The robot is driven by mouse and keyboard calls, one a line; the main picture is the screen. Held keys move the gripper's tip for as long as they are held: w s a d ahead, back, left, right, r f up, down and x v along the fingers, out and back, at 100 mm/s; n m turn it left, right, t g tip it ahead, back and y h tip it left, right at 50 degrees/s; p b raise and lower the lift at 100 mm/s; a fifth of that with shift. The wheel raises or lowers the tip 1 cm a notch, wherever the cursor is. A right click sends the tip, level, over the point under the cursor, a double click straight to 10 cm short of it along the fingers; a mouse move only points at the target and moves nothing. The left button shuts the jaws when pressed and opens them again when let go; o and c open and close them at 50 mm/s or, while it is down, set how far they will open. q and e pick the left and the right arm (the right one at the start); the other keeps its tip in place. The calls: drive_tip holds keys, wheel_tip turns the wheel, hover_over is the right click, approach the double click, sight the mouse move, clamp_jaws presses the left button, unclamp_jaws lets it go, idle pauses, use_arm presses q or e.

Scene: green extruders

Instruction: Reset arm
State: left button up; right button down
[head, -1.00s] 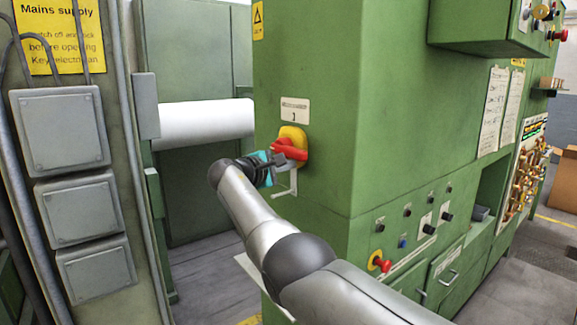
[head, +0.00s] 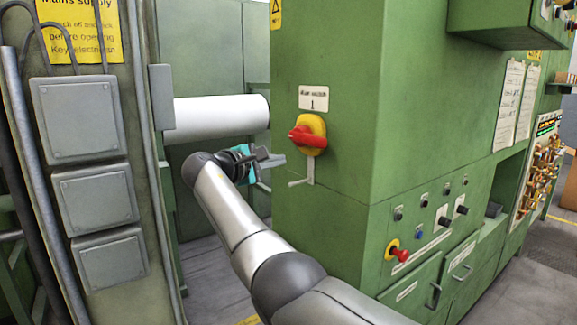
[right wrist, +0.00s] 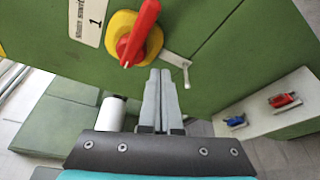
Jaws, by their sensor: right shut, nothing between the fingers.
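My right arm reaches from the bottom of the head view up to the left. My right gripper (head: 264,157) is to the left of the green machine's corner, clear of the red and yellow rotary switch (head: 308,136). In the right wrist view the two grey fingers (right wrist: 161,82) are pressed together with nothing between them. The red switch handle (right wrist: 139,34) on its yellow base shows just beyond and left of the fingertips, apart from them. My left gripper is not in view.
The green machine (head: 335,60) stands close on the right. A grey post with boxes (head: 85,118) stands on the left. A white roller (head: 215,117) lies behind the gripper. Floor shows between post and machine.

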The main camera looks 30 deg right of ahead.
drive_tip(key=shift+s, duration=0.1)
idle(0.5)
